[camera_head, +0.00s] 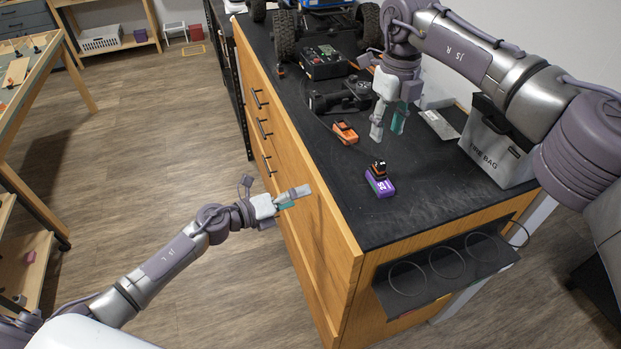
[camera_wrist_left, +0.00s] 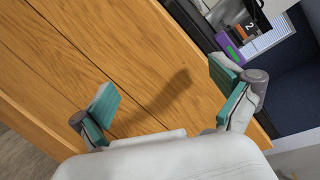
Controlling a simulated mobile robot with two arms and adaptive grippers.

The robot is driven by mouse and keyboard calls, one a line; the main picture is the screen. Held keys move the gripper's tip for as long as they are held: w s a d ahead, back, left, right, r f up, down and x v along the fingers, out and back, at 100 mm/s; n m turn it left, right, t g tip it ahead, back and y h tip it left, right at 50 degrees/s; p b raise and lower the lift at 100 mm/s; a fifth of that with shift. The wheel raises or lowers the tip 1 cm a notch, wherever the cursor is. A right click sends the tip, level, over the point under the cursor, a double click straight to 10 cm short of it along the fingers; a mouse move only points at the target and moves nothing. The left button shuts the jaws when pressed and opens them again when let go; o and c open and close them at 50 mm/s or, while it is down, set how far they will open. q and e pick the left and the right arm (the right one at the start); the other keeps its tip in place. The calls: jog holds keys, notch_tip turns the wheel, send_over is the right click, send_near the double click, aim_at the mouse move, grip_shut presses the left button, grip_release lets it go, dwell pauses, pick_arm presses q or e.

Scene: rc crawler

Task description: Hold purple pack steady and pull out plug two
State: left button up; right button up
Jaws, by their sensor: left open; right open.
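The purple pack (camera_head: 380,184) stands on the black counter top (camera_head: 425,195) near its front end. A black plug with orange on it (camera_head: 378,168) sits on top of the pack. In the left wrist view the purple pack (camera_wrist_left: 233,54) shows at the upper right, beside a dark plug marked 2 (camera_wrist_left: 250,29). My left gripper (camera_head: 293,198) is open and empty, beside the wooden drawer fronts, left of the counter edge and apart from the pack. My right gripper (camera_head: 389,130) is open and empty above the counter, beyond the pack.
An orange piece (camera_head: 345,132) lies left of my right gripper. A grey bag (camera_head: 492,150) stands at the right, near a metallic plate (camera_head: 438,124). Black devices (camera_head: 325,62) and a blue wheeled crawler (camera_head: 330,4) are farther back. A black ring holder (camera_head: 447,272) juts from the cabinet end.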

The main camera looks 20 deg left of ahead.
pick_arm(q)
jog(key=s+d+r+m+g, duration=0.2)
jog(key=r+m, duration=0.4)
jog(key=m, duration=0.1)
jog(key=s+d+r+m+g, duration=0.2)
jog(key=d+r+m, duration=0.1)
jog(key=r+m, duration=0.25)
jog(key=m, duration=0.2)
send_near(372, 184)
jog(key=x, duration=0.8)
jog(key=shift+d, duration=0.1)
